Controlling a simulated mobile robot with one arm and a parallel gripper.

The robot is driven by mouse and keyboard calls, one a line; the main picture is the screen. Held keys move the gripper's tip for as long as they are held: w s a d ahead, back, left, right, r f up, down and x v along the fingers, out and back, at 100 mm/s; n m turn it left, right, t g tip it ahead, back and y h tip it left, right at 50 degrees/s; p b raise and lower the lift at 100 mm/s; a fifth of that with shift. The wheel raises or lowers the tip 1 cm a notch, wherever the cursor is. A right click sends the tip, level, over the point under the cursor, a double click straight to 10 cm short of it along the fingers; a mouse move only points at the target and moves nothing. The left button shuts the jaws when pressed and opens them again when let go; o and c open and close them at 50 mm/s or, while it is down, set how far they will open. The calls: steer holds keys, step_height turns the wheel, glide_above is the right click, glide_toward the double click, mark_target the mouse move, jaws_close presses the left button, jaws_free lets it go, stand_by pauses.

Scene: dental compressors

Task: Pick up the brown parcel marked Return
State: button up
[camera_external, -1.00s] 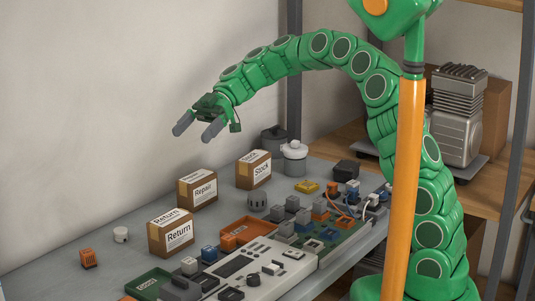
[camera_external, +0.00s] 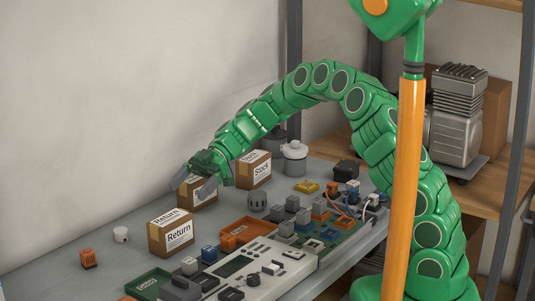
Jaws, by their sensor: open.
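The brown parcel marked Return (camera_external: 171,233) stands upright on the grey workbench, left of the middle of the view, with white labels on its top and front. My gripper (camera_external: 193,189) is open. It is behind and to the right of the Return parcel in the picture, pointing down at the brown parcel marked Repair (camera_external: 208,199). My fingers cover part of the Repair parcel, and its label is mostly hidden. I cannot tell whether the fingers touch it. Nothing shows between the fingers and the Return parcel.
A parcel marked Stock (camera_external: 253,169) stands behind my gripper, near a white-lidded canister (camera_external: 294,157). An orange block (camera_external: 88,258) and a white cap (camera_external: 121,235) lie left of the Return parcel. Trays and a circuit board (camera_external: 335,236) crowd the front right. The bench's far left is mostly clear.

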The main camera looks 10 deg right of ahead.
mark_target(174, 225)
step_height(174, 225, down, 6)
steer(key=shift+s+f, duration=0.1)
steer(key=shift+f, duration=0.1)
steer(key=shift+x, duration=3.85)
steer(key=shift+a+r, duration=0.15)
steer(key=shift+r, duration=0.05)
steer(key=c, duration=1.2)
steer(key=shift+c, duration=0.2)
